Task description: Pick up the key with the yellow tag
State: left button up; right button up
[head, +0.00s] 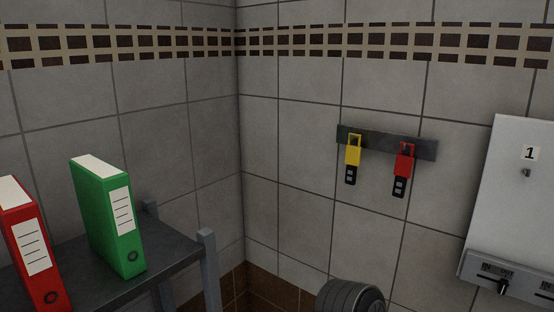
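The key with the yellow tag (353,156) hangs from a dark wall rack (375,141) on the tiled wall, right of the room corner. Its black lower part hangs straight down below the tag. A key with a red tag (403,161) hangs on the same rack, to the right and a little lower in the picture. Neither of my grippers is in the head view.
A dark shelf table (165,262) at lower left holds a green binder (108,215) and a red binder (33,245). A white panel marked 1 (515,200) is on the wall at right. A dark rounded object (350,297) shows at the bottom edge.

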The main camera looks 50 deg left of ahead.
aim_at(352, 155)
jog(key=u, duration=1.3)
